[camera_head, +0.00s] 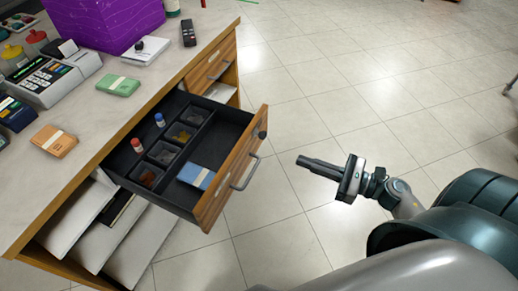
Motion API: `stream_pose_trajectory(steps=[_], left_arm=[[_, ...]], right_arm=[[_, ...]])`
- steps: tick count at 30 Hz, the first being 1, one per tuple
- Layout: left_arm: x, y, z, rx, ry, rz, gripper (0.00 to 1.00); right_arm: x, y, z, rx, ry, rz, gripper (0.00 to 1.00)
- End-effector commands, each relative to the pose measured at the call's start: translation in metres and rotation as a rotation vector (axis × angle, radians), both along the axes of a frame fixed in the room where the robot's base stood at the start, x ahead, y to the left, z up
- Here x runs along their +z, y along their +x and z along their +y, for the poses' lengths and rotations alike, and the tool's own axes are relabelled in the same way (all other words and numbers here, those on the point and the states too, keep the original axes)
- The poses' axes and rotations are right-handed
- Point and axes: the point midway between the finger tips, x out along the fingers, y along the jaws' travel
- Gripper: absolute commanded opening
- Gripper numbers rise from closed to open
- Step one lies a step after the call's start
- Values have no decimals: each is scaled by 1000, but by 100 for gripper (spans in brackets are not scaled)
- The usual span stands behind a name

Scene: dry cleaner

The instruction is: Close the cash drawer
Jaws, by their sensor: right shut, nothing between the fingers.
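The cash drawer (236,168) is pulled out from the wooden counter, with its black inside in view. It has a wooden front with a metal handle (247,173) and a dark round knob or lock near its far end. Small compartments hold coins, two small bottles stand inside, and a blue bundle (195,175) lies in the larger space. My right gripper (302,161) is shut and empty. It is to the right of the drawer front, apart from it, with its fingers pointing left towards the handle. My left gripper is not in view.
The counter top (150,100) carries a cash register (45,80), a green bundle (118,85), an orange bundle (54,140), a purple box (105,20) and a remote (188,33). White stacked items (130,245) lie on the shelf below. The tiled floor on the right is clear.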

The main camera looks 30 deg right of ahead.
Motion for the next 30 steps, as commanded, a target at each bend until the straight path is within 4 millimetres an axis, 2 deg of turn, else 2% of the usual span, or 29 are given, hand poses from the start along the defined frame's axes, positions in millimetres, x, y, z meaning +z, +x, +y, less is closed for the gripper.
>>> stream_pose_trajectory(steps=[8, 14, 30], left_arm=[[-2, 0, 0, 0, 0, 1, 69], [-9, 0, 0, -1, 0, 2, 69], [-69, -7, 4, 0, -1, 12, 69]], right_arm=[[0, 3, 2, -2, 4, 2, 0], [1, 15, 11, -2, 5, 2, 0], [3, 85, 65, -3, 6, 1, 0]])
